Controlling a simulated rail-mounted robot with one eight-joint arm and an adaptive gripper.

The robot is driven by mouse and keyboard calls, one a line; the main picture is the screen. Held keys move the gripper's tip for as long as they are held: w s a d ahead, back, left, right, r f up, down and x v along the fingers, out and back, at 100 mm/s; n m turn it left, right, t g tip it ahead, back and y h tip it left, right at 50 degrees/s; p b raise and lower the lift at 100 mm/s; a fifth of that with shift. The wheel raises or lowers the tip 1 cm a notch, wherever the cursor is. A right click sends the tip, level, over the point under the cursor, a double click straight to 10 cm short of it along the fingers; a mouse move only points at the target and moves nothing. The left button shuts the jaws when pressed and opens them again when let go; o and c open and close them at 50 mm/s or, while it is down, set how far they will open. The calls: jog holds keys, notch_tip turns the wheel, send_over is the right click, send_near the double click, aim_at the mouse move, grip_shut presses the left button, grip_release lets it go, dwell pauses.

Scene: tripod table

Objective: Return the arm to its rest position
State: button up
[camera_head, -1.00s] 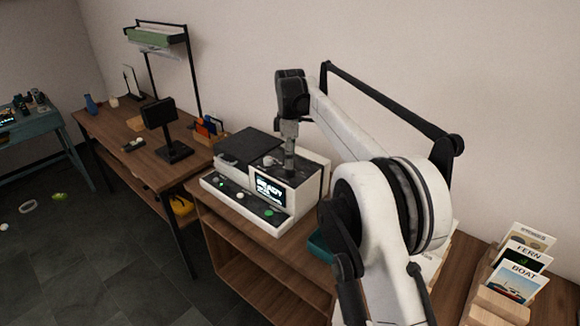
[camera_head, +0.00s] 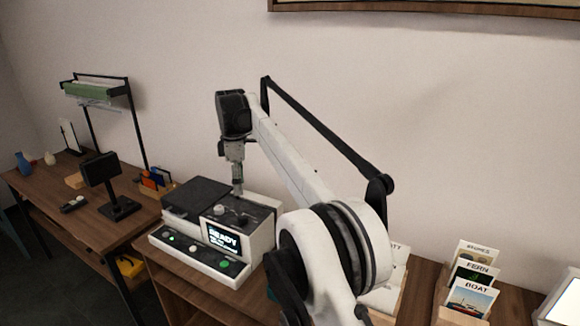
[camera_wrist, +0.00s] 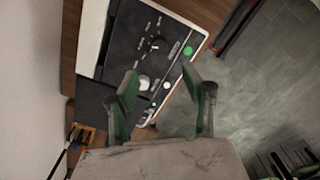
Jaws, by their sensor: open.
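My white and black arm (camera_head: 290,160) reaches up and out from the lower middle of the head view, bent at a black joint. My gripper (camera_head: 238,188) hangs down from that joint over the right part of a white and black machine (camera_head: 180,252) with a lit READY screen. In the wrist view the two green-sided fingers of my gripper (camera_wrist: 160,82) are spread apart with nothing between them. The machine's dark top (camera_wrist: 140,40), with knobs and a green button, shows beyond the fingertips.
A wooden table (camera_head: 90,222) at left holds a black display stand (camera_head: 108,188) and a lamp-like frame (camera_head: 97,92). A card rack (camera_head: 445,312) with BOAT and FERN cards stands at right. Grey floor (camera_wrist: 265,80) is open beside the machine.

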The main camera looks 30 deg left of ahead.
jog(key=shift+r, duration=0.1)
jog(key=w+d+r+m+t, duration=0.1)
jog(key=w+d+r+m, duration=0.15)
jog(key=d+r, duration=0.45)
jog(key=w+d+r+m+y, duration=0.1)
jog(key=w+d+r+m, duration=0.15)
jog(key=d, duration=0.75)
jog(key=w+d+r+m+t, duration=0.1)
jog(key=d+r+m, duration=0.25)
jog(key=d, duration=0.55)
jog(key=s+d+r+m, duration=0.1)
jog(key=d+r, duration=0.1)
jog(key=d, duration=0.4)
jog(key=s+d+r+m, duration=0.2)
jog(key=d, duration=0.4)
jog(key=s+d+f+m+t, duration=0.1)
jog(key=s+d+m, duration=0.3)
jog(key=d, duration=0.5)
jog(key=s+d+f+m+t, duration=0.1)
jog(key=s+d+m+t, duration=0.1)
jog(key=s+d, duration=0.65)
jog(key=s+d+f+m+t+h, duration=0.1)
jog(key=s+d+f+m+t, duration=0.1)
jog(key=s+d+f+m, duration=0.5)
jog(key=s+d+f, duration=0.6)
jog(key=s+d, duration=0.1)
jog(key=s, duration=0.1)
jog(key=shift+d, duration=0.15)
